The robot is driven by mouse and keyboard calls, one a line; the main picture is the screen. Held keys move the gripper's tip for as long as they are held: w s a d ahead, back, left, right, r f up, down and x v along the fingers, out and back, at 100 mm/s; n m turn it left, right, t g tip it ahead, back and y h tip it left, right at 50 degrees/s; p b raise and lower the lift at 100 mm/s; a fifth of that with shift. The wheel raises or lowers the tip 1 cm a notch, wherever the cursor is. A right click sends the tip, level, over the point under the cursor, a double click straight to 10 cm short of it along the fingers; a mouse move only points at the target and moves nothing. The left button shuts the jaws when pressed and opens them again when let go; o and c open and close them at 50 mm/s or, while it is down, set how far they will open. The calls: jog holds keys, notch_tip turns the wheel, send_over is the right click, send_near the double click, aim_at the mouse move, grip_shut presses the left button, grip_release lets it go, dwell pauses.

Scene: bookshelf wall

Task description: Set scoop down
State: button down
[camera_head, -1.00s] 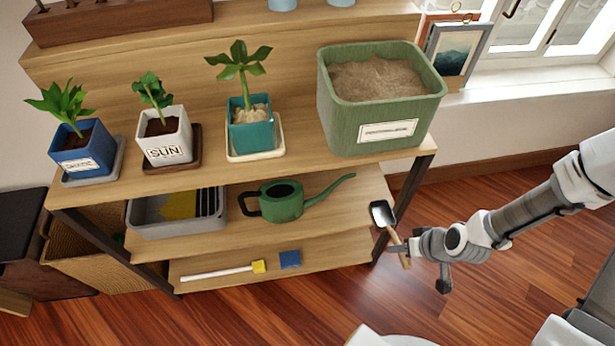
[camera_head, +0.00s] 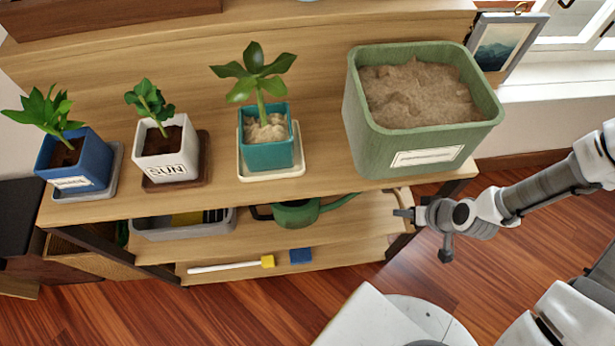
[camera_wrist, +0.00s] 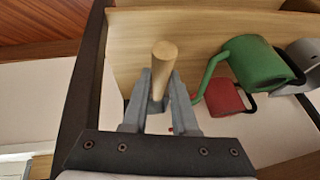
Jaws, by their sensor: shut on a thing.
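The scoop's round wooden handle (camera_wrist: 164,62) stands between my fingers in the wrist view, and my gripper (camera_wrist: 160,95) is shut on it. The scoop's dark metal head is not clearly visible now. In the head view my gripper (camera_head: 404,213) is at the right end of the shelf unit, by the middle shelf (camera_head: 370,215) and below the top shelf's front edge. I cannot tell whether the scoop touches the shelf.
A green watering can (camera_head: 297,213) and a grey tray (camera_head: 180,226) are on the middle shelf. A green sand bin (camera_head: 415,140) stands above, beside potted plants. A brush (camera_head: 235,265) and blue block (camera_head: 300,255) lie below. A dark shelf post (camera_wrist: 86,80) is close left of my gripper.

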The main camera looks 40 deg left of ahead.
jog(key=shift+w+a, duration=0.25)
jog(key=shift+a, duration=0.05)
jog(key=shift+f, duration=0.1)
notch_tip(320, 180, down, 10)
jog(key=b, duration=0.3)
jog(key=shift+f+b, duration=0.1)
jog(key=shift+b, duration=0.25)
jog(key=c, duration=0.7)
grip_release()
jog(key=shift+r, duration=0.2)
